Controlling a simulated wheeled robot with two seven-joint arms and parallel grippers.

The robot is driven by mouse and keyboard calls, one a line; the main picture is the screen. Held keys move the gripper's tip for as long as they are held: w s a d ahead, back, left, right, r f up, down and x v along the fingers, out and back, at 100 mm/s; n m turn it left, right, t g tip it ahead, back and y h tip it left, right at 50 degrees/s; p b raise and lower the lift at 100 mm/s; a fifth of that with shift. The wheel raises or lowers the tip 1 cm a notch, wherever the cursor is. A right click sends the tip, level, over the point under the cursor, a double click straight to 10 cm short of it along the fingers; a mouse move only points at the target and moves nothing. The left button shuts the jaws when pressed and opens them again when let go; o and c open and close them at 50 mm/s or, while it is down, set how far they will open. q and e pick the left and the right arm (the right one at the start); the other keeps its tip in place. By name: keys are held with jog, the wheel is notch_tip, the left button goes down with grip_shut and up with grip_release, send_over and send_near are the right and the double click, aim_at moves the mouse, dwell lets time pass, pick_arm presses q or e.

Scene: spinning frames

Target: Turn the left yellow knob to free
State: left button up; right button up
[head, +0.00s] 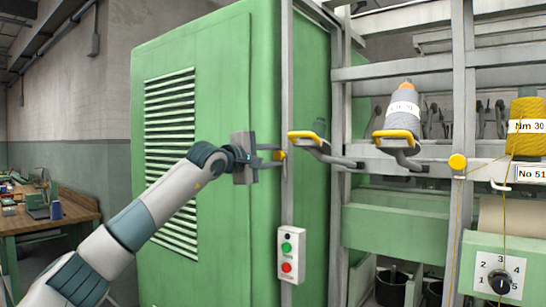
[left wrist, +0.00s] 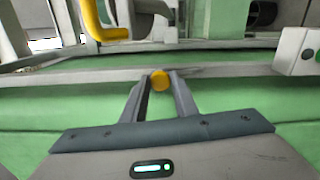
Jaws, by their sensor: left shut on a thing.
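The left yellow knob (head: 280,155) sits on the grey upright post at the edge of the green cabinet. My left gripper (head: 277,156) reaches it from the left and is shut on it. In the left wrist view the yellow knob (left wrist: 160,81) is between the two fingertips of my left gripper (left wrist: 160,88). The fingers partly hide the knob in the head view, and its turn position cannot be told. A second yellow knob (head: 457,162) is on another post further right. My right gripper is not in view.
Yellow-tipped spool holders (head: 306,136) stick out right of the knob; one carries a grey spool (head: 403,108). A switch box (head: 291,255) with green and red buttons hangs below on the post. A yellow spool (head: 525,126) and a numbered dial (head: 499,278) are at right.

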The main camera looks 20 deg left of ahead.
pick_arm(q)
jog(key=shift+f+m, duration=0.1)
jog(key=shift+m, duration=0.5)
jog(key=o, duration=0.7)
jog(key=shift+o, duration=0.2)
jog(key=shift+s, duration=0.1)
